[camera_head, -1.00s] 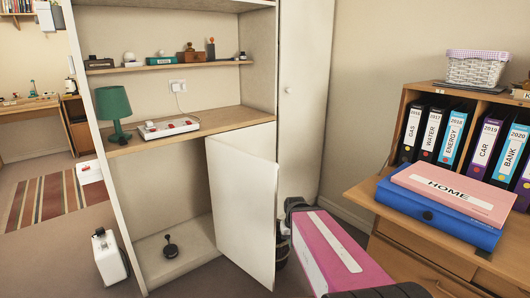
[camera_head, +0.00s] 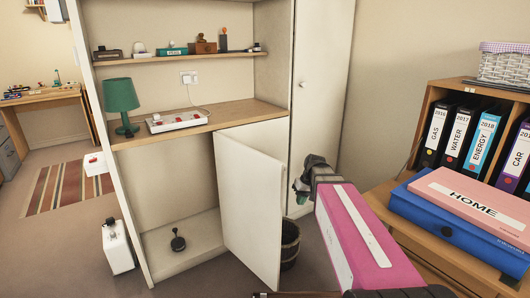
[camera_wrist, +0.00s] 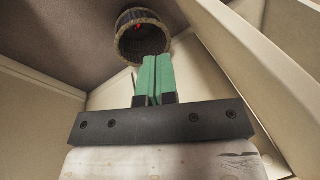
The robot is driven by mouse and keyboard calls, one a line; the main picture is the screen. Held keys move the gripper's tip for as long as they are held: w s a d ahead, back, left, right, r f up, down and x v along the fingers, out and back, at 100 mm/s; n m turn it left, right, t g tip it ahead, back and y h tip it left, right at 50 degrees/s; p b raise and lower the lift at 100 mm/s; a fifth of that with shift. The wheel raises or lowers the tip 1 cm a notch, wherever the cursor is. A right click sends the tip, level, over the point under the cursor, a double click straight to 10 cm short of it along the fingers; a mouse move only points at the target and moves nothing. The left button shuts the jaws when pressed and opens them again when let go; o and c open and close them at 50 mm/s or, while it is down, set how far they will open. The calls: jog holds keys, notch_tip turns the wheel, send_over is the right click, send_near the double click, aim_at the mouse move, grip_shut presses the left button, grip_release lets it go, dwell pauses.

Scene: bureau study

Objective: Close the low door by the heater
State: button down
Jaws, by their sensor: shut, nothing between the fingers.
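The low white door (camera_head: 250,210) of the tall cabinet stands swung open in the head view, its free edge towards me. The compartment (camera_head: 180,240) left of it is open. The heater seems to be the small white upright unit (camera_head: 117,247) on the floor left of the cabinet. My gripper (camera_head: 300,192) is right of the door, on the side away from the open compartment, near its upper free edge. I cannot tell if they touch. Its green fingers are together and empty in the wrist view (camera_wrist: 153,80). Pale panels flank them there.
A wooden bucket (camera_head: 290,244) stands on the floor behind the door; it also shows in the wrist view (camera_wrist: 142,38). A dark handled object (camera_head: 178,241) lies in the compartment. A wooden bureau (camera_head: 430,235) with binders and folders is at right. Floor in front is clear.

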jog(key=w+a+r+n+y, duration=0.15)
jog(key=w+r, duration=0.25)
jog(key=r, duration=0.5)
jog(key=w+a+r+n+y, duration=0.1)
jog(key=w+a+r+n, duration=0.25)
jog(key=r, duration=0.45)
jog(key=w+a+r+n+y, duration=0.2)
jog(key=w+r, duration=0.3)
jog(key=r, duration=0.4)
jog(key=s+a+f, duration=0.3)
jog(key=a+f, duration=0.5)
jog(key=a, duration=0.1)
jog(key=shift+s+f+g, duration=0.15)
jog(key=shift+g, duration=0.15)
jog(key=shift+s+a, duration=0.1)
